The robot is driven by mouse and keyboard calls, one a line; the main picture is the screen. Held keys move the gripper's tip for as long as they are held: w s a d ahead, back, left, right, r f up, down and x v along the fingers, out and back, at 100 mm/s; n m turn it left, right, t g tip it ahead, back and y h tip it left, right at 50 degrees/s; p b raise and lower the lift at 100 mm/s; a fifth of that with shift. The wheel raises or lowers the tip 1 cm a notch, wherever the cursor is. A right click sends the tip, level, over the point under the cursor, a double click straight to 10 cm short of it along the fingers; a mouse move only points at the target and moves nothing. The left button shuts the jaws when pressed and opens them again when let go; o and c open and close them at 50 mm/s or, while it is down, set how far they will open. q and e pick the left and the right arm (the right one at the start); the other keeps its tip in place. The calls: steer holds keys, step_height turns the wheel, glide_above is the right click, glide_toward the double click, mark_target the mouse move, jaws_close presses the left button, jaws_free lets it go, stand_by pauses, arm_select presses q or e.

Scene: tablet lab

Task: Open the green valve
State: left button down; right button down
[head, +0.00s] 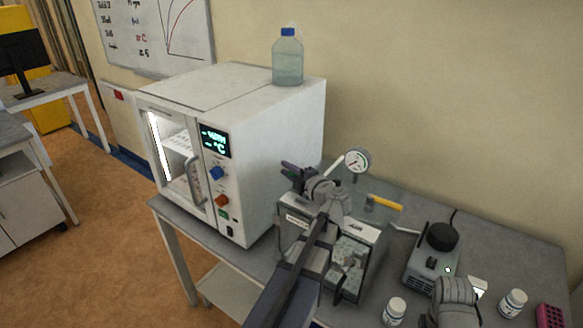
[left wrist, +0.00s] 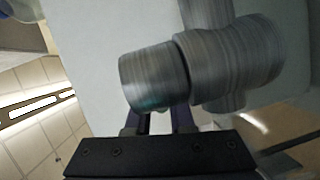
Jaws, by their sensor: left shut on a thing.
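My left gripper (head: 292,172) is at the oven's right side, behind the grey filter box (head: 365,240), with its dark purple fingers closed. In the left wrist view the fingers (left wrist: 163,122) go behind grey cylinders, which hide their tips. A faint green patch (left wrist: 150,104) shows there, all that can be made out of the green valve. Its handle and its angle cannot be seen. In the head view my wrist and arm cover that spot.
The white oven (head: 255,130) stands left, with a blue-capped bottle (head: 288,58) on top. A pressure gauge (head: 357,160) and a yellow lever (head: 385,202) are just right of my wrist. A hotplate-like device (head: 432,262) and white jars (head: 394,311) stand at the right front.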

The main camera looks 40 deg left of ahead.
arm_select(q)
steer(key=shift+s+d+n+g+y, duration=0.2)
steer(key=shift+s+n+g, duration=0.4)
steer(key=shift+g, duration=0.35)
steer(key=shift+s+d+n+g+y, duration=0.15)
steer(key=shift+s+d+n+g, duration=0.2)
steer(key=shift+n+g, duration=0.5)
steer(key=shift+s+d+n+g+y, duration=0.15)
steer(key=shift+s+n+g, duration=0.4)
steer(key=shift+g, duration=0.45)
steer(key=c, duration=0.8)
jaws_free()
steer(key=shift+a, duration=0.1)
steer(key=shift+d+r+p, duration=0.25)
steer(key=shift+d, duration=1.7)
steer(key=shift+d+r+p, duration=0.2)
steer(key=shift+d+p, duration=0.05)
steer(key=shift+d, duration=1.7)
